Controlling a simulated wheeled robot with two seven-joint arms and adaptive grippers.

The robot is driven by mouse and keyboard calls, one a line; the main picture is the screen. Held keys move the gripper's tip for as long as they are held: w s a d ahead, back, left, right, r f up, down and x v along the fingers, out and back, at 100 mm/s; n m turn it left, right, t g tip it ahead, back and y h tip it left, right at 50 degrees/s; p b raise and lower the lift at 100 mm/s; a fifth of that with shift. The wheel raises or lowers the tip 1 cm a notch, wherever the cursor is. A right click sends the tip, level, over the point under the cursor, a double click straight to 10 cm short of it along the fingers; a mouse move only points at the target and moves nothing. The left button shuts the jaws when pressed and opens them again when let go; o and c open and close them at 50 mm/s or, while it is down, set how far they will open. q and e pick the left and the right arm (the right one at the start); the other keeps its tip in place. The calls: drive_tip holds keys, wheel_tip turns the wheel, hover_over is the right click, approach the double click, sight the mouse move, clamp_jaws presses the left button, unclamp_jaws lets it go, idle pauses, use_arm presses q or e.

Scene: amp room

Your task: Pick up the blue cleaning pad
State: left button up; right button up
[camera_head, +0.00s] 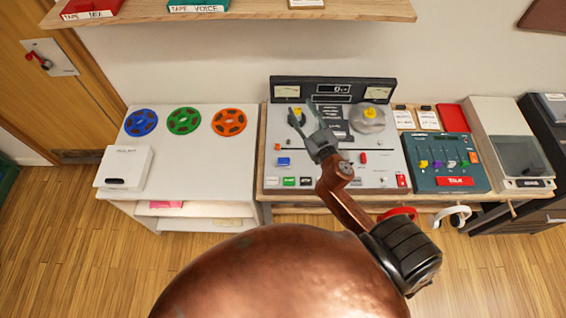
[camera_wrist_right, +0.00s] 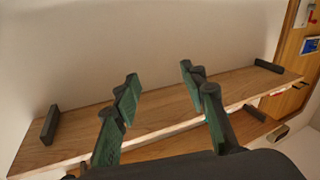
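I cannot make out a blue cleaning pad for certain in either view. A small blue block (camera_head: 283,161) shows on the left part of the tape console (camera_head: 330,183), but I cannot tell whether it is a pad or a control. My right gripper (camera_head: 307,116) reaches over the console, its fingers apart and nothing between them. The right wrist view also shows this gripper (camera_wrist_right: 158,75) open and empty, in front of a wooden shelf (camera_wrist_right: 70,135). My left gripper is not in view.
Blue (camera_head: 140,122), green (camera_head: 184,120) and orange (camera_head: 229,122) reels lie on the white table (camera_head: 190,155) at left, with a white box (camera_head: 124,168). A talk panel (camera_head: 447,163) and a lidded machine (camera_head: 510,145) stand at right. A wall shelf (camera_head: 250,10) hangs above.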

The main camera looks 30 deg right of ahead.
drive_tip(key=w+a+r+n+t+y, duration=0.1)
drive_tip(key=w+a+r+n+y, duration=0.15)
drive_tip(key=a+y, duration=0.2)
drive_tip(key=w+a+r+n+y, duration=0.1)
drive_tip(key=a+r+n+y, duration=0.2)
drive_tip(key=a+n+y, duration=0.15)
drive_tip(key=a+f+n+g+y, duration=0.1)
drive_tip(key=a+n+g+y, duration=0.15)
drive_tip(key=a, duration=0.35)
drive_tip(key=n+g+h, duration=0.1)
drive_tip(key=g+h, duration=0.4)
drive_tip(key=g, duration=0.9)
hover_over(284, 160)
drive_tip(key=s+d, duration=0.2)
wheel_tip(284, 160, down, 23)
drive_tip(key=x, duration=0.6)
drive_tip(key=shift+w+f, duration=0.1)
drive_tip(key=shift+w, duration=0.25)
drive_tip(key=shift+w+a+f, duration=0.1)
drive_tip(key=shift+f, duration=0.45)
drive_tip(key=shift+c, duration=0.3)
